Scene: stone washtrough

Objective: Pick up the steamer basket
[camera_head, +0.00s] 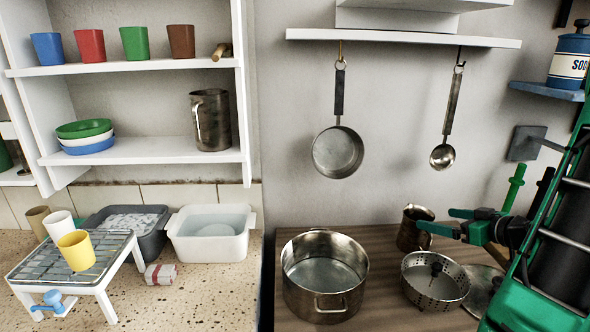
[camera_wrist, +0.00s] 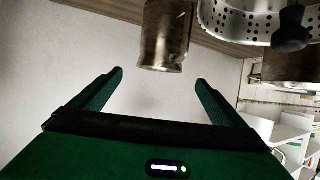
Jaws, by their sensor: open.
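The steamer basket (camera_head: 432,290) is a round, perforated metal bowl with a dark knob at its centre. It sits on the wooden counter at the lower right of the head view. In the wrist view, the basket (camera_wrist: 235,22) shows upside down at the upper right, cut by the frame edge. My gripper (camera_head: 436,221) is open and empty, above and behind the basket, apart from it. The gripper also shows in the wrist view (camera_wrist: 160,76), with nothing between its fingers.
A metal jug (camera_head: 413,230) stands right behind the basket, close under my gripper. A large pot (camera_head: 325,300) stands left of the basket, and a flat round lid (camera_head: 484,288) lies at its right. A pan (camera_head: 338,152) and a ladle (camera_head: 443,157) hang above.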

